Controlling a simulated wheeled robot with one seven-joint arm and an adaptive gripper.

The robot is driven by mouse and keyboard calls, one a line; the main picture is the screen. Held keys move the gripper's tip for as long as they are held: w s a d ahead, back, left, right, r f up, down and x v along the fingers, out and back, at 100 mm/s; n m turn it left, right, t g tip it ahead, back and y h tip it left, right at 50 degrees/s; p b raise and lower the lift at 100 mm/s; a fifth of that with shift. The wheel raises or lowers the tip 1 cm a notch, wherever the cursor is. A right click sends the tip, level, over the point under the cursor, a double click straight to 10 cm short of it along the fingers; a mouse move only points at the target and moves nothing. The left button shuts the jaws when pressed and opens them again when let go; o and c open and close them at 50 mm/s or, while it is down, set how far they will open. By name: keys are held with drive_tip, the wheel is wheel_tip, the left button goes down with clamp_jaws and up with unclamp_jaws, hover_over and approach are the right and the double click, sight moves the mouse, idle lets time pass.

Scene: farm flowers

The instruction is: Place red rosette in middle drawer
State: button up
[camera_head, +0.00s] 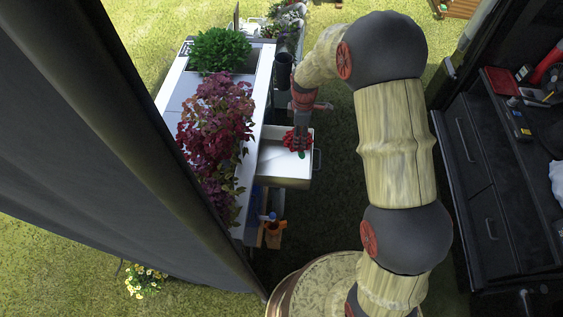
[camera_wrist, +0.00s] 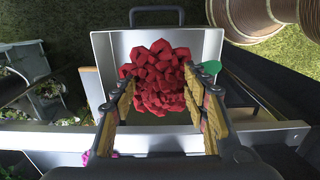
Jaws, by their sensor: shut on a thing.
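The red rosette (camera_wrist: 160,78) is a round cluster of red petals with a green leaf at its right side. My gripper (camera_wrist: 158,92) is shut on it, with a finger on each side. In the head view the red rosette (camera_head: 297,141) hangs below my gripper (camera_head: 299,122), over the open drawer (camera_head: 283,179). The drawer (camera_wrist: 112,47) is a pale, open box with a dark handle, and lies behind the rosette in the wrist view. I cannot tell whether the rosette touches the drawer floor.
A white cabinet top (camera_head: 181,98) carries a purple-red plant (camera_head: 214,130) and a green plant (camera_head: 221,50) beside the drawer. An orange item (camera_head: 274,229) is below it. A dark cabinet (camera_head: 490,180) stands at the right. Grass (camera_head: 335,190) lies between.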

drive_tip(key=w+a+f+n, duration=0.2)
drive_tip(key=a+f+n, duration=0.3)
drive_tip(key=n, duration=0.7)
drive_tip(key=n+b, duration=0.2)
drive_tip(key=n, duration=0.1)
approach(282, 161)
wheel_tip(282, 161, down, 7)
drive_tip(key=shift+r, duration=0.1)
drive_tip(key=shift+s+r, duration=0.1)
drive_tip(key=o, duration=0.6)
drive_tip(key=shift+f, duration=0.2)
drive_tip(key=o, duration=0.5)
